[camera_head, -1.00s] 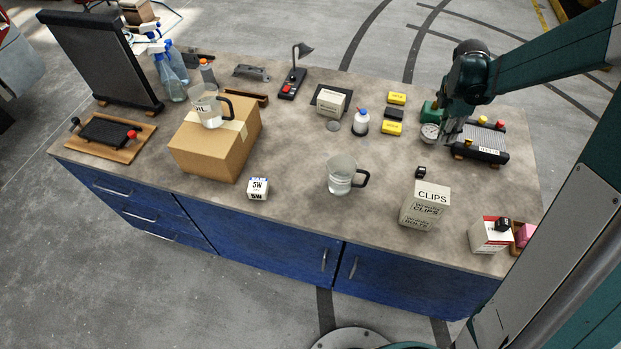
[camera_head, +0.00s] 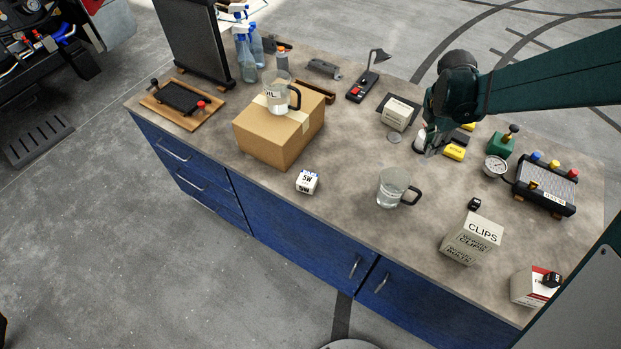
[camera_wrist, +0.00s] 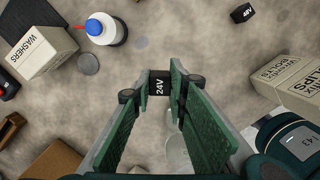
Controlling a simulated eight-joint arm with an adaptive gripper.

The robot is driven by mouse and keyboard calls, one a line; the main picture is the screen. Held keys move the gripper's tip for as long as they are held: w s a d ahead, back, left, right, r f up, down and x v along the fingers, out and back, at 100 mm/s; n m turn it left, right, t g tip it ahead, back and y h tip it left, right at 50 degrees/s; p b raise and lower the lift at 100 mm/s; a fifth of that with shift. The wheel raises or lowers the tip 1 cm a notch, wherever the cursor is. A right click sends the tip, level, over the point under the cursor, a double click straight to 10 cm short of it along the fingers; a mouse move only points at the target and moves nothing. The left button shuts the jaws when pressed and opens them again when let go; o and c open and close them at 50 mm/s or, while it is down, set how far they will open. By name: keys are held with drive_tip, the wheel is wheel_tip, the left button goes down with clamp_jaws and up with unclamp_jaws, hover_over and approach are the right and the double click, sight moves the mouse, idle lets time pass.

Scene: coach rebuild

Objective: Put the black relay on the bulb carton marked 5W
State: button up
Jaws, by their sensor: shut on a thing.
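My gripper (camera_head: 428,152) is above the back right part of the bench, in front of the yellow boxes. The wrist view shows its green fingers (camera_wrist: 160,88) shut on a small black relay (camera_wrist: 158,84) marked 24V, held clear of the bench. The relay cannot be made out in the head view. The white bulb carton marked 5W (camera_head: 307,181) stands near the bench's front edge, left of the gripper, its top bare. Another black relay (camera_head: 474,203), marked 48V in the wrist view (camera_wrist: 242,13), lies on the bench behind the clips carton.
A glass jug (camera_head: 393,188) stands between gripper and 5W carton. The clips carton (camera_head: 470,240) and a red-and-white carton (camera_head: 530,287) with a black piece on top are at right. A large cardboard box (camera_head: 262,138) carries an oil jug (camera_head: 278,98). A washers carton (camera_head: 397,115) stands behind.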

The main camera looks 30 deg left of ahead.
drive_tip(key=s+a+r+n, duration=0.1)
drive_tip(key=s+a+n, duration=0.3)
drive_tip(key=s+a, duration=0.8)
drive_tip(key=s+a+r+n+y, duration=0.1)
drive_tip(key=s+a+n, duration=0.3)
drive_tip(key=s+a, duration=0.8)
drive_tip(key=a, duration=0.6)
drive_tip(key=shift+s+a+t, duration=0.25)
drive_tip(key=shift+a+t, duration=0.05)
drive_tip(key=shift+a, duration=0.05)
drive_tip(key=shift+f, duration=0.15)
hover_over(308, 178)
drive_tip(key=shift+s+f, duration=0.2)
drive_tip(key=shift+f, duration=2.6)
drive_tip(key=shift+f, duration=0.15)
drive_tip(key=shift+f, duration=1.95)
drive_tip(key=shift+f, duration=0.2)
drive_tip(key=o, duration=0.8)
